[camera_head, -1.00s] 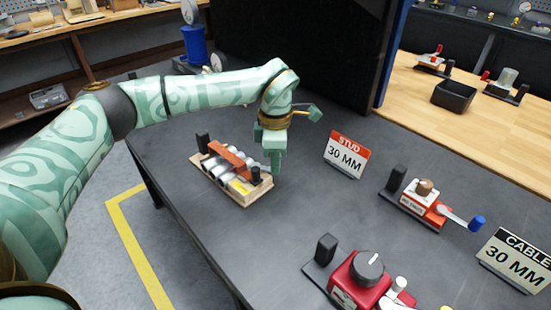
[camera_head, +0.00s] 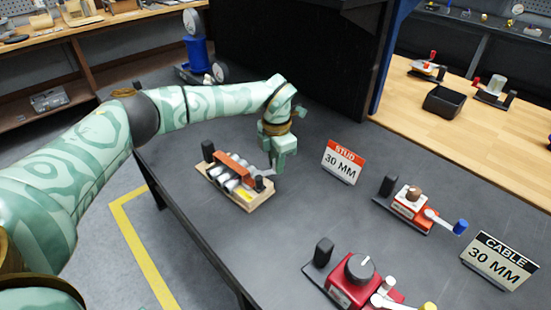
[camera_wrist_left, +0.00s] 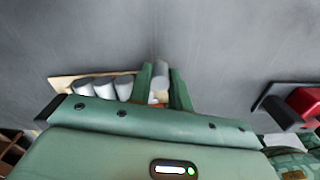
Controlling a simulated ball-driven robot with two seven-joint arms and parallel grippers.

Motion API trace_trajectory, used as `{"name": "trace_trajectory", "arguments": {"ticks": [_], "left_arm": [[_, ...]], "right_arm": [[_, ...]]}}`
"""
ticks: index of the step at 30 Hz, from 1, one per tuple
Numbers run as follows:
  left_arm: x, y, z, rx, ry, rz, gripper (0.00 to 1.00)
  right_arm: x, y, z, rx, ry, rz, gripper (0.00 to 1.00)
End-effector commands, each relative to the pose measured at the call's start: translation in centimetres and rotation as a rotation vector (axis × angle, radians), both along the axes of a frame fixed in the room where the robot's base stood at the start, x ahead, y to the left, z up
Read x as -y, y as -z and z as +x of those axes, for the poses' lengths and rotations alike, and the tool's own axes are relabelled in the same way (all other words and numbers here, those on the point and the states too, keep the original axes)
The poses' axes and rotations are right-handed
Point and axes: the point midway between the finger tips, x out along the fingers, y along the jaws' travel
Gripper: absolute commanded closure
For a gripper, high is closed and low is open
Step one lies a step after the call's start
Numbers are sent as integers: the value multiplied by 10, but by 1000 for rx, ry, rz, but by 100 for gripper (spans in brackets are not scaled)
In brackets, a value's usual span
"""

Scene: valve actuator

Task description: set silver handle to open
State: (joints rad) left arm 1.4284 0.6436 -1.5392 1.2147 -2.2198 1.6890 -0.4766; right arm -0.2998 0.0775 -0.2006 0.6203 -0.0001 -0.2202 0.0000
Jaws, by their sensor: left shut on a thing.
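The valve actuator stands on a wooden base (camera_head: 246,201) on the dark table, with white cylinders and an orange bar (camera_head: 234,167) across them. A short grey lever, apparently the silver handle (camera_head: 267,174), is at its right end. My left gripper (camera_head: 277,168) reaches down at that end. In the left wrist view, the left gripper's two green fingers (camera_wrist_left: 161,84) are shut on the round silver handle (camera_wrist_left: 161,72), whose end shows between them. The white cylinders (camera_wrist_left: 104,88) lie left of the fingers. The handle's joint is mostly hidden by the fingers. My right gripper is out of view.
A STUD 30 MM sign (camera_head: 342,162) stands right of the gripper. An orange valve unit (camera_head: 410,207) and a red one (camera_head: 362,281) stand further right and nearer. A CABLE sign (camera_head: 498,262) is at the right. The table between is clear.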

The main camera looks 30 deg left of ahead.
Motion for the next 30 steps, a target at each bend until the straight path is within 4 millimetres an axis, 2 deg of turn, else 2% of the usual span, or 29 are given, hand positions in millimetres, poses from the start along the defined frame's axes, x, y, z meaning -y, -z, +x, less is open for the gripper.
{"name": "trace_trajectory", "arguments": {"ticks": [3,15,22,30], "left_arm": [[-4,-5,4,2,-112,-1,100],[-19,-3,11,1,-436,0,100],[-24,-2,13,1,-547,-1,100],[-26,-1,13,0,-599,-1,100]], "right_arm": [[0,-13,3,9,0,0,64],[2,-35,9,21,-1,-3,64],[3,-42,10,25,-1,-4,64],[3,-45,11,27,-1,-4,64]]}}
